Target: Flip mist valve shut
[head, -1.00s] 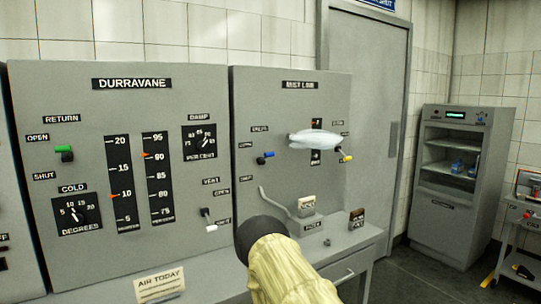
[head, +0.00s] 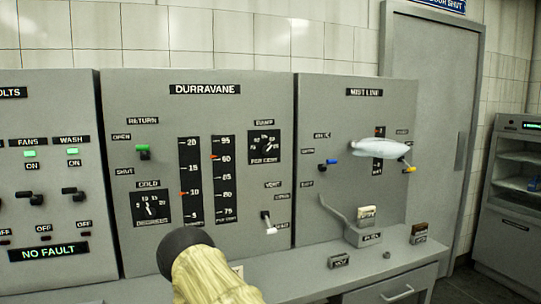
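The grey panel headed MIST LINE (head: 345,115) stands right of centre in the head view. On its left side is a lever with a blue tip (head: 331,162), pointing right and slightly up, between small labels that are hard to read. On its right side is a lever with a yellow tip (head: 409,170). A pale, smooth, elongated shape (head: 382,148) lies in front of the panel's upper right and partly covers a black gauge strip (head: 378,166). My arm, in a cream sleeve with a dark rounded end, shows at the bottom; my gripper is not in view.
The DURRAVANE panel (head: 120,225) has dials, sliders and a white-tipped lever (head: 270,228). A panel reading NO FAULT (head: 50,252) is at far left. A door (head: 435,80) and cabinet (head: 505,205) are right.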

